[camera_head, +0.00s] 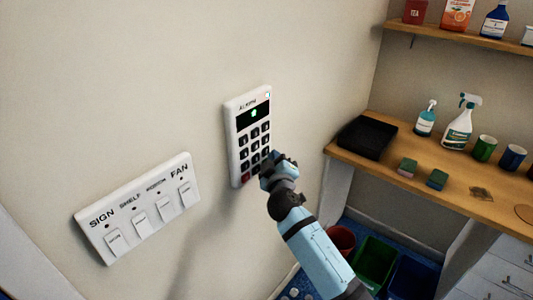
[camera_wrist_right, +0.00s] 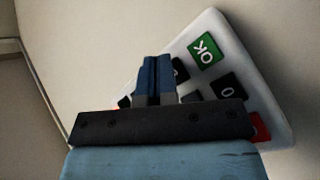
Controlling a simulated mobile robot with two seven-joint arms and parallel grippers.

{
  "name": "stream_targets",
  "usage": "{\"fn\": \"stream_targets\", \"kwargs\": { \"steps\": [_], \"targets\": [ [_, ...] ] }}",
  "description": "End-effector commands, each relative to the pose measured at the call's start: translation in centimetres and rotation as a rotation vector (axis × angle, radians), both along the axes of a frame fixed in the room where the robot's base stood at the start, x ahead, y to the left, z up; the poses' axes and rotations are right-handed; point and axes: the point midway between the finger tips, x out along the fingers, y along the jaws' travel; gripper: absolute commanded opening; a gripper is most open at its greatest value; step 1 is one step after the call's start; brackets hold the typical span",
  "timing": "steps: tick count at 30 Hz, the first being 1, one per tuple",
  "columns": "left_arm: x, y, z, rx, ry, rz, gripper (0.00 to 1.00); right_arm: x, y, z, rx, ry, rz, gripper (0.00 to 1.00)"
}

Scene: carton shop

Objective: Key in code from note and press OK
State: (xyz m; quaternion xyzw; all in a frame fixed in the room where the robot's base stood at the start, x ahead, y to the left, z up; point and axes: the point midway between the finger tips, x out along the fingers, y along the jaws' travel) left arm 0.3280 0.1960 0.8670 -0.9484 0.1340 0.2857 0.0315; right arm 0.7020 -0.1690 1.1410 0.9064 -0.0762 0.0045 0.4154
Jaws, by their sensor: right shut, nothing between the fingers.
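The white alarm keypad (camera_head: 231,137) hangs on the wall, with a dark screen (camera_head: 253,114) showing a small green mark too small to read. My right gripper (camera_head: 268,163) is shut and empty at the keypad's lower right, hiding some lower keys. In the right wrist view, the shut fingers (camera_wrist_right: 157,70) point at the dark keys; I cannot tell whether they touch one. The green OK key (camera_wrist_right: 206,50) shows to the right of the fingertips, and a red key (camera_wrist_right: 260,126) shows at the lower right. No note with a code is visible. My left gripper is not in view.
A white switch panel (camera_head: 126,223) with several labelled switches is on the wall at the lower left. At the right, a wooden counter (camera_head: 453,187) holds a black tray (camera_head: 367,138), bottles, cups and sponges. Bins (camera_head: 375,262) stand below.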

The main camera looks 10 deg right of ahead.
Motion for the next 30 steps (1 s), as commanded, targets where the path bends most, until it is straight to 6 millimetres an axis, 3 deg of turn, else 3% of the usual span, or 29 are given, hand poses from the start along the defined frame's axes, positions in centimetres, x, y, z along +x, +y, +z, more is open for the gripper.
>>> {"fn": "stream_targets", "kwargs": {
  "steps": [30],
  "targets": [
    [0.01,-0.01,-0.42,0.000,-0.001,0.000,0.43,0.59,0.44,-0.03,-0.001,0.002,0.000,0.00]
  ]
}}
